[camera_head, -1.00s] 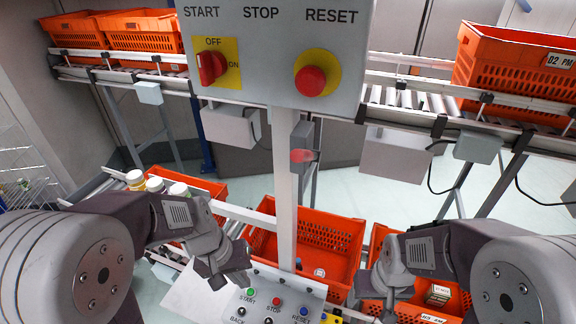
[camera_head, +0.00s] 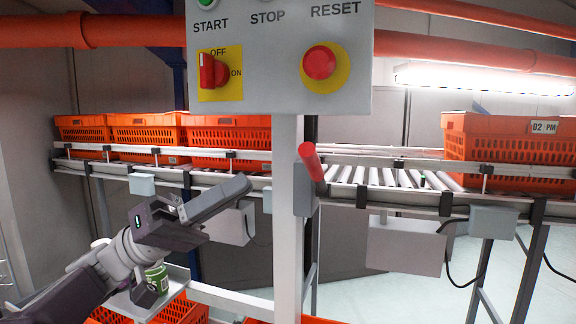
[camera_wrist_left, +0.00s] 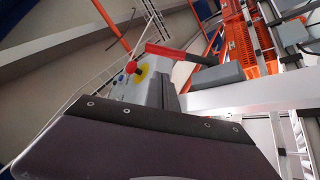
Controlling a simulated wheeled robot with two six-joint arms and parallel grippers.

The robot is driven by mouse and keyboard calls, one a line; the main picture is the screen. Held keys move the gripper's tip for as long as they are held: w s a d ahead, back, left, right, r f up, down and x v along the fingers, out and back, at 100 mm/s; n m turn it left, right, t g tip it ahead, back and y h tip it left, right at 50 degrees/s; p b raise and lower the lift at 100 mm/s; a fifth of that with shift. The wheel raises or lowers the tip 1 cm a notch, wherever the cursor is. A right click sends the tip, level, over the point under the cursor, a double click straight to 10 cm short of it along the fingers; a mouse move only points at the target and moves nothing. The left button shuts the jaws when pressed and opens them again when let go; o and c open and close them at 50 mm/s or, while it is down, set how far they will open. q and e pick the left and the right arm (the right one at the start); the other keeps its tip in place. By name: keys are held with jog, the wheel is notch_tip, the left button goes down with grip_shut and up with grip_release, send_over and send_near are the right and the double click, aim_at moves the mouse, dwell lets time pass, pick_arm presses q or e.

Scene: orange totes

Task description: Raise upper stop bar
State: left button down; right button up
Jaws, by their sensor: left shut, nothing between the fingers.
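The stop bar (camera_head: 312,160) shows as a short red handle beside the white post in the head view. It slants up and to the left from a grey mount (camera_head: 304,192). My left gripper (camera_head: 240,187) is shut and empty. It is raised to the left of the post, lower than the red handle and apart from it in the picture. In the left wrist view a red bar (camera_wrist_left: 168,51) with a dark grey end shows beyond my gripper body; I cannot tell surely that it is the same handle. My right gripper is out of view.
The control panel (camera_head: 275,95) with a red switch and a red stop button hangs above, on the white post (camera_head: 288,235). A roller conveyor (camera_head: 375,176) with orange totes (camera_head: 515,150) runs behind. A green-labelled jar (camera_head: 157,278) stands below my left arm.

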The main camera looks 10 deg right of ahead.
aim_at(316, 173)
pick_arm(q)
jog(key=shift+d, duration=0.1)
jog(key=p+x, duration=0.5)
jog(key=x, duration=0.4)
jog(key=shift+d+r, duration=0.25)
jog(key=shift+d, duration=0.1)
